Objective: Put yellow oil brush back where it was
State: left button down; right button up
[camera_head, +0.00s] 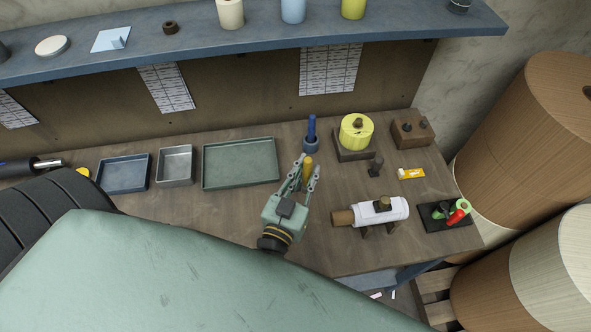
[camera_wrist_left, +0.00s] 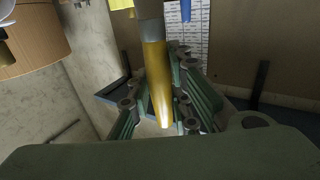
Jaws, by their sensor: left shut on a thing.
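The yellow oil brush (camera_head: 307,168) is between the fingers of my left gripper (camera_head: 308,178), above the wooden workbench. In the left wrist view, its yellow handle (camera_wrist_left: 158,85) runs between the fingers, with a grey section (camera_wrist_left: 150,32) towards the top of the picture. My left gripper is shut on it, just in front of a blue-grey cup (camera_head: 311,147). A blue handle (camera_head: 311,127) stands upright in that cup. The brush's far end is hard to make out in the head view. My right gripper is not in view.
A green tray (camera_head: 240,184), grey tray (camera_head: 175,181) and blue tray (camera_head: 124,188) lie left of the gripper. To the right are a yellow roll (camera_head: 347,134), a white roll (camera_head: 372,213) on a stand and a black tray (camera_head: 430,226). A shelf (camera_head: 265,45) overhangs the back.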

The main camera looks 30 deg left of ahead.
pick_arm(q)
jog(key=w+a+f+b, duration=0.1)
jog(key=a+f+b, duration=0.1)
jog(key=f+b, duration=0.1)
jog(key=w+a+f+b, duration=0.2)
jog(key=f+b, duration=0.1)
jog(key=w+a+f+b, duration=0.2)
jog(key=f+b, duration=0.1)
jog(key=shift+w+f, duration=0.15)
jog(key=c, duration=1.6)
grip_release()
